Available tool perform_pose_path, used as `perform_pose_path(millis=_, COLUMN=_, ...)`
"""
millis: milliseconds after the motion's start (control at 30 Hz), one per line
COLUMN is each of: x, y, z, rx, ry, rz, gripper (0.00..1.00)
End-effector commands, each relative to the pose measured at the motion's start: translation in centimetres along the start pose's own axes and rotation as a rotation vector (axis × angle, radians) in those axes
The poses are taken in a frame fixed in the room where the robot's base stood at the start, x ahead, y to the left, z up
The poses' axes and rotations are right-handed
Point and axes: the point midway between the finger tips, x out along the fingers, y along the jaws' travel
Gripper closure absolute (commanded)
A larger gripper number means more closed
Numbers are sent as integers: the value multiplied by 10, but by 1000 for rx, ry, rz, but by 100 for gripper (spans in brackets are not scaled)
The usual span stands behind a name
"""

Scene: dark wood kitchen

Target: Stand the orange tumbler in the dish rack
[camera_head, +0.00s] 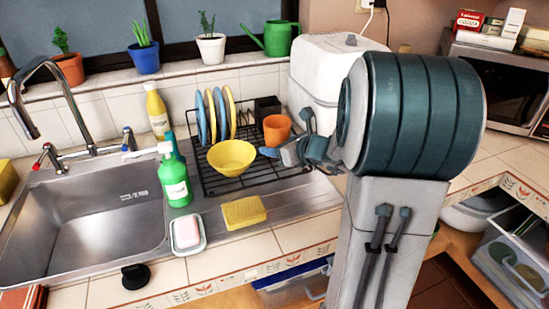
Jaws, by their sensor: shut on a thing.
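The orange tumbler (277,130) is at the right end of the black dish rack (247,177), looking upright with its open top facing up. My gripper (276,149) reaches in from the right at the tumbler's lower front and is shut on it. The gripper's fingers cover part of the tumbler's lower side. I cannot tell whether the tumbler's base touches the rack. The rack also holds a yellow bowl (232,158) at the front, and blue and yellow plates (221,115) standing at the back left.
A steel sink (90,215) lies left of the rack. A green soap bottle (174,178), a yellow sponge (243,212) and a soap dish (189,247) stand in front. A white appliance (325,70) is behind my arm. A black holder (267,106) sits at the rack's back right.

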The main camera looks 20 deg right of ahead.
Motion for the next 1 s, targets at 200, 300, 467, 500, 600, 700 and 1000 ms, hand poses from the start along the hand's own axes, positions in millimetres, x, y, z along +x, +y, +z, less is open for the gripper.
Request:
perform_pose_path(millis=200, x=14, y=-2, z=-9, rx=2, ry=2, rz=1, gripper=72)
perform_pose_path(millis=300, x=20, y=-2, z=-24, rx=4, ry=3, rz=1, gripper=72)
perform_pose_path(millis=467, x=26, y=-2, z=-39, rx=1, ry=1, rz=0, gripper=72)
perform_pose_path(millis=500, x=26, y=-2, z=-39, rx=1, ry=0, rz=0, gripper=72)
perform_pose_path(millis=600, x=26, y=-2, z=-39, rx=0, ry=0, rz=0, gripper=72)
perform_pose_path(millis=700, x=26, y=-2, z=-39, rx=0, ry=0, rz=0, gripper=72)
perform_pose_path(millis=1000, x=26, y=-2, z=-42, rx=-1, ry=0, rz=0, gripper=24)
